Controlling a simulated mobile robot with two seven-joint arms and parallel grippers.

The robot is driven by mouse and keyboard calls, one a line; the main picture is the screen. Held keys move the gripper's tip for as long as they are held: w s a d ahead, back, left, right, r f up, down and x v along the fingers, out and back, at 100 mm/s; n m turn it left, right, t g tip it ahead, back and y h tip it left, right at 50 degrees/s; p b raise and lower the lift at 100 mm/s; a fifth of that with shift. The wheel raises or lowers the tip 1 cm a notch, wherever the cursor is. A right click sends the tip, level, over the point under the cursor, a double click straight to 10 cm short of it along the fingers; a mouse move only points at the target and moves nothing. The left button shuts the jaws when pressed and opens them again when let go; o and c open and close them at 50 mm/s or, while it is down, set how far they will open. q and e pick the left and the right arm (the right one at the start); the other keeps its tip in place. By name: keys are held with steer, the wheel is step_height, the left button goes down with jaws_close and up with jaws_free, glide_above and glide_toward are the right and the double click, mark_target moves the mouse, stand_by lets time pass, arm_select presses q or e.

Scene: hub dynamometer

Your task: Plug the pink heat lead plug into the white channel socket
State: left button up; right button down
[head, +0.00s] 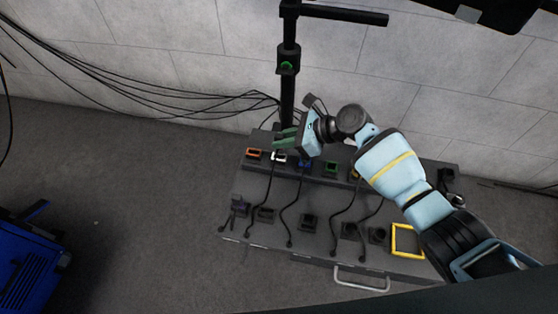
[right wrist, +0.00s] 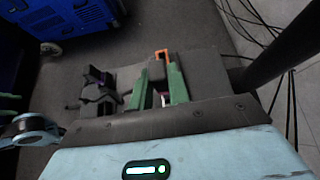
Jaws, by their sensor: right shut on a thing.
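My right gripper (head: 287,138) reaches in from the right, its green fingers at the row of sockets along the back of the dark bench. In the right wrist view its fingers (right wrist: 160,88) are shut on the pink plug (right wrist: 156,101), of which only a small pinkish patch shows. The white channel socket (head: 279,157) sits between the orange and blue sockets, close by the fingertips in the head view. Whether the plug touches or enters the socket is hidden. My left gripper is not in the head view.
The row also has an orange socket (head: 254,153), a blue socket (head: 305,165), a green socket (head: 331,168) and a yellow one. Several black leads and holders lie on the bench's front. A black post (head: 288,75) stands behind the row. A yellow frame (head: 407,241) lies front right.

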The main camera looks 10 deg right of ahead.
stand_by(0.3)
steer(key=shift+f, duration=0.45)
steer(key=shift+f+b, duration=0.3)
steer(key=shift+f, duration=0.4)
steer(key=shift+s+f, duration=0.1)
steer(key=shift+f, duration=0.1)
